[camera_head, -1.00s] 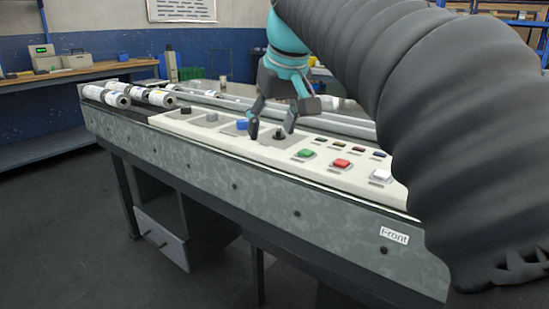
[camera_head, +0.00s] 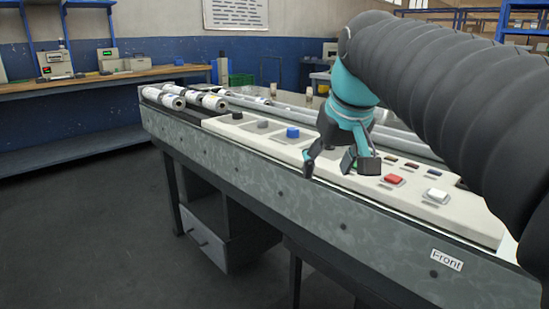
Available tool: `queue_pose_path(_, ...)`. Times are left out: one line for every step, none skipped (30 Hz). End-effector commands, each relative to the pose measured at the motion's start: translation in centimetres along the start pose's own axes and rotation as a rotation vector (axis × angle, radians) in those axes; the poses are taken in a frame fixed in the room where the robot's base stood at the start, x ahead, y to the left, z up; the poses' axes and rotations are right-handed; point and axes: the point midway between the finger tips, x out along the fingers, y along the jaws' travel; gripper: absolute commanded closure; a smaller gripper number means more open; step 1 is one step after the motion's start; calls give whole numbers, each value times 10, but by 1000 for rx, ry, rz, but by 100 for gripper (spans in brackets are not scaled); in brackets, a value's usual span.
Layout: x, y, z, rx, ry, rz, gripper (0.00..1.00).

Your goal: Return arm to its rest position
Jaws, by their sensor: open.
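My gripper (camera_head: 338,168) hangs at the end of my arm, its fingers spread and nothing between them. It is in front of the control panel (camera_head: 265,146) of the roll flow wrapper, over or near the panel's front edge. My arm, in a dark ribbed sleeve, comes in from the right and covers part of the machine. The panel carries a blue button (camera_head: 292,132), a red button (camera_head: 393,180), a white button (camera_head: 436,195) and a grey knob (camera_head: 263,124).
White film rolls (camera_head: 172,99) lie at the machine's far left end. The metal front side (camera_head: 285,196) bears a "Front" label (camera_head: 446,260). A wooden workbench (camera_head: 85,84) with devices stands at the back left. The floor (camera_head: 90,230) at left is clear.

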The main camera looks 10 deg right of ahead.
Motion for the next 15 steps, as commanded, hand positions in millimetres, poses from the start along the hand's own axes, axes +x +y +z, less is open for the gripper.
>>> queue_pose_path(6, 1, -1, 12, 9, 4, 37)
queue_pose_path(14, 2, 1, 19, 7, 6, 37)
queue_pose_path(25, 3, 5, 29, 2, 9, 37)
queue_pose_path(32, 3, 9, 36, 0, 11, 37)
queue_pose_path(38, 4, 15, 44, -1, 13, 37)
queue_pose_path(48, 4, 24, 52, -3, 17, 37)
queue_pose_path(54, 4, 32, 58, -4, 19, 37)
queue_pose_path(60, 3, 41, 64, -5, 22, 37)
queue_pose_path(68, 3, 53, 71, -5, 26, 37)
queue_pose_path(75, 2, 64, 76, -5, 29, 37)
queue_pose_path(81, 2, 75, 80, -6, 31, 37)
queue_pose_path(89, 0, 91, 85, -6, 34, 37)
queue_pose_path(95, -1, 103, 89, -5, 36, 37)
queue_pose_path(100, -2, 116, 91, -4, 38, 37)
queue_pose_path(108, -3, 134, 93, -4, 40, 37)
